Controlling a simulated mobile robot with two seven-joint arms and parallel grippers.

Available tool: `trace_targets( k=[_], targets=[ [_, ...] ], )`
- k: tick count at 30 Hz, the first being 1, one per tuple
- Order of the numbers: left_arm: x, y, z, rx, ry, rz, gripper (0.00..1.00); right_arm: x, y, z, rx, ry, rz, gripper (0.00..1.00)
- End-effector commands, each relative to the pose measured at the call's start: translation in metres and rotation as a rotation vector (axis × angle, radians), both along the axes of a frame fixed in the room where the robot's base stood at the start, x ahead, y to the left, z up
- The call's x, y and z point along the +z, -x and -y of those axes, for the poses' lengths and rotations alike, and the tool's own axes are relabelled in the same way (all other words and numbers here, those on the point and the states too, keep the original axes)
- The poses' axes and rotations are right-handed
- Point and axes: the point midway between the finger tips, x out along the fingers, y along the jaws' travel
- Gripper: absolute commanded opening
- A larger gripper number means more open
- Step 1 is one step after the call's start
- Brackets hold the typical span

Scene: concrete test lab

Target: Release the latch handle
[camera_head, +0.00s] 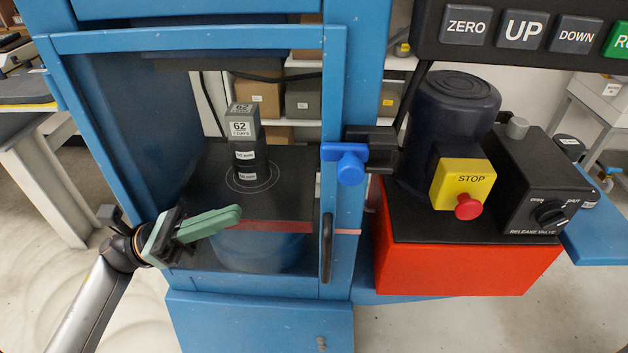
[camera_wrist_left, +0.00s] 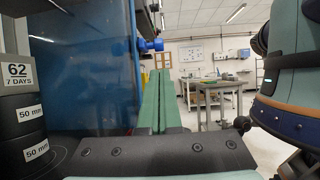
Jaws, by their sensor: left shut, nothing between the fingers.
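The blue latch handle (camera_head: 350,168) sits on the right upright of the blue door frame, against a black latch block (camera_head: 374,142). It also shows in the left wrist view (camera_wrist_left: 152,44), beyond and slightly left of the fingertips. My left gripper (camera_head: 239,213) has green fingers and is shut and empty. It is in front of the door's lower left part, below and left of the latch handle and apart from it. Its closed fingers also show in the left wrist view (camera_wrist_left: 159,73). My right gripper is not in view.
A black door handle (camera_head: 326,247) is lower on the same upright. Behind the door frame, a grey cube (camera_head: 241,125) labelled 62 stands on dark round blocks. A red box (camera_head: 465,270) at right carries a yellow stop-button box (camera_head: 462,183) and release valve (camera_head: 548,200).

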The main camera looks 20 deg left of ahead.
Motion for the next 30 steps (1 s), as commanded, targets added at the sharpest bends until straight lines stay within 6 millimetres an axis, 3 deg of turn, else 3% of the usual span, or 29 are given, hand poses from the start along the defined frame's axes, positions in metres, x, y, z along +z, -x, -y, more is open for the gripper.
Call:
trace_targets(
  k=[7, 11, 24, 30],
  targets=[
    [0.002, -0.001, 0.003, -0.001, 0.003, -0.003, 0.00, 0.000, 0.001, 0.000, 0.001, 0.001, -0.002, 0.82],
    [0.010, -0.004, 0.014, -0.001, 0.004, -0.002, 0.00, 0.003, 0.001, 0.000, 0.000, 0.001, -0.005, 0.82],
    [0.053, -0.029, 0.090, -0.003, 0.006, -0.002, 0.00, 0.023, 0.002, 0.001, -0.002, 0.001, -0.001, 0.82],
    [0.062, -0.036, 0.112, 0.000, 0.005, -0.004, 0.00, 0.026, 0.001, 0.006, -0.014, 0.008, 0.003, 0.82]
  ],
)
